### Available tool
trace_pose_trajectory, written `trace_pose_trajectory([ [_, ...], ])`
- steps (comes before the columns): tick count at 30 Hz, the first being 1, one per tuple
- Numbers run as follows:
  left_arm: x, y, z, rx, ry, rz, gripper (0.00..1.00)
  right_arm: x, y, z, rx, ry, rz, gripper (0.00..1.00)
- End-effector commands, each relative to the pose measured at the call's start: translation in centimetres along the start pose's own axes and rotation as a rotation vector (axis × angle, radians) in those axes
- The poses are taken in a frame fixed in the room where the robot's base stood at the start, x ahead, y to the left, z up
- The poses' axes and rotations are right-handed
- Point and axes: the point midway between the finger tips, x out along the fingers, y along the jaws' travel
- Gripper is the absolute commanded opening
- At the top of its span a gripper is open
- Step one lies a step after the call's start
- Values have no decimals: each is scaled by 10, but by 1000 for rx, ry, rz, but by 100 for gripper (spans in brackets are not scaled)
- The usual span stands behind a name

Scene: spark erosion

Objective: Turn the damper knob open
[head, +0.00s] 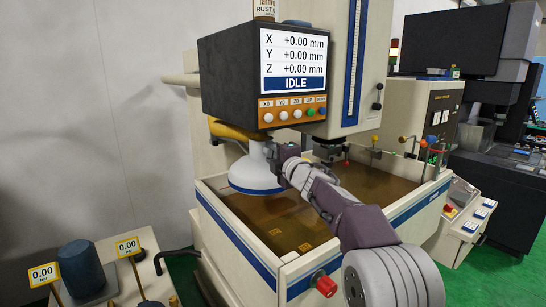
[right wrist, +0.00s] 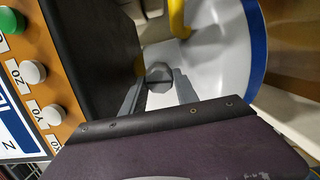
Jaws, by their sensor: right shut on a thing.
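The damper knob (right wrist: 158,74) is a small dark grey faceted knob on the white extraction hood, seen in the right wrist view. My right gripper (right wrist: 157,84) has its two grey fingers on either side of the knob and is shut on it. In the head view my right gripper (head: 283,162) is at the right side of the white hood (head: 250,168) with its blue rim, just below the display box. The knob is hidden there behind my gripper. My left gripper is not in view.
The black display box (head: 235,75) with its orange button strip (head: 292,108) hangs close above my right gripper. A tank of brown liquid (head: 365,190) lies below my arm, with a red knob (head: 324,284) on its front. A yellow duct (head: 228,131) joins the hood.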

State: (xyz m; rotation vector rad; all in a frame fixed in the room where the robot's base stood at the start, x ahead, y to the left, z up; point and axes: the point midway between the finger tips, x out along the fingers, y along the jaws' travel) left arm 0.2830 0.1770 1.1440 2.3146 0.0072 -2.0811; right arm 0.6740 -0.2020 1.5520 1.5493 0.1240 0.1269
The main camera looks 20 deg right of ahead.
Motion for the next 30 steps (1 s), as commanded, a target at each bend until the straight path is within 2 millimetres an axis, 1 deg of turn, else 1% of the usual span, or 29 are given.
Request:
trace_pose_trajectory([
  [3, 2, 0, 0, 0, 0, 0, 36, 0, 2, 0, -59, 1, 6, 0],
  [10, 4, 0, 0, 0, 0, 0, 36, 0, 4, -1, -132, 1, 7, 0],
  [27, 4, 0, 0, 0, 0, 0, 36, -1, 6, -1, -156, 3, 11, 0],
  [28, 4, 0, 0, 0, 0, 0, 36, -1, 6, -2, -156, 3, 11, 44],
  [29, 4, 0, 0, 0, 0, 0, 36, -1, 6, -1, -156, 3, 11, 53],
  [30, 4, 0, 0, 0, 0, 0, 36, -1, 5, -1, -156, 3, 10, 58],
])
